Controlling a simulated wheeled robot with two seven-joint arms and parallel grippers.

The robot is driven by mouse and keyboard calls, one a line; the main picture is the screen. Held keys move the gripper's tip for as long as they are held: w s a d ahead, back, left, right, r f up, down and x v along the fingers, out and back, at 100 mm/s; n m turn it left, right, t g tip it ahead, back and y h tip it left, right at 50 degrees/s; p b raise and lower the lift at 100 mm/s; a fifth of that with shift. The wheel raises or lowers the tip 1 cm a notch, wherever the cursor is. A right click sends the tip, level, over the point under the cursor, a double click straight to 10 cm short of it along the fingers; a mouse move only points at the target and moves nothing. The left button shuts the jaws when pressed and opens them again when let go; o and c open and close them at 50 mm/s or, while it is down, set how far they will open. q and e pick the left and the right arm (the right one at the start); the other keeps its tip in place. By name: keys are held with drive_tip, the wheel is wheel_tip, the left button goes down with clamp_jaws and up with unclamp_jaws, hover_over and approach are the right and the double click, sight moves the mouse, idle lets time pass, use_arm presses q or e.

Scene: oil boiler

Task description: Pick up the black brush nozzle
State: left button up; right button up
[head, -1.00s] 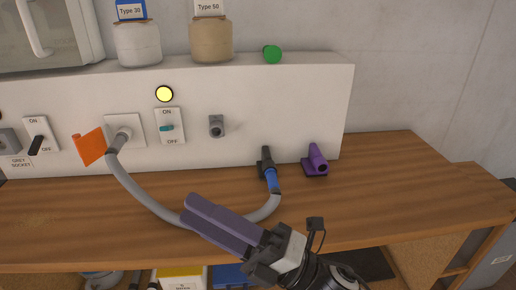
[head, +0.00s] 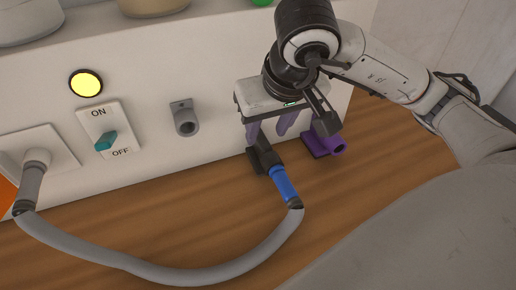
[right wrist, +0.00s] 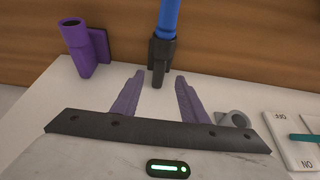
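The black brush nozzle (head: 264,157) is on the wooden worktop against the white panel, joined to the blue end piece (head: 284,184) of a grey hose. In the right wrist view the black nozzle (right wrist: 161,53) is at top centre, with the blue piece (right wrist: 169,17) above it. My right gripper (head: 267,138) is above the nozzle by the panel, its purple fingers apart. In the right wrist view the open fingers (right wrist: 159,76) lie either side of the nozzle's narrow end; no contact is visible. My left gripper is not in view.
A purple nozzle (head: 325,143) stands close to the right of the black one. A grey bracket (head: 185,118), an ON/OFF switch (head: 105,130) and a yellow lamp (head: 86,83) are on the panel. The grey hose (head: 150,270) loops across the worktop.

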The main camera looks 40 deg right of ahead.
sight(264, 141)
drive_tip(key=x, duration=0.7)
drive_tip(key=shift+s+d+f+p, duration=0.1)
drive_tip(key=shift+f+p, duration=0.2)
drive_tip(key=shift+p, duration=0.1)
drive_tip(key=shift+c, duration=0.5)
drive_tip(key=shift+r, duration=0.1)
clamp_jaws()
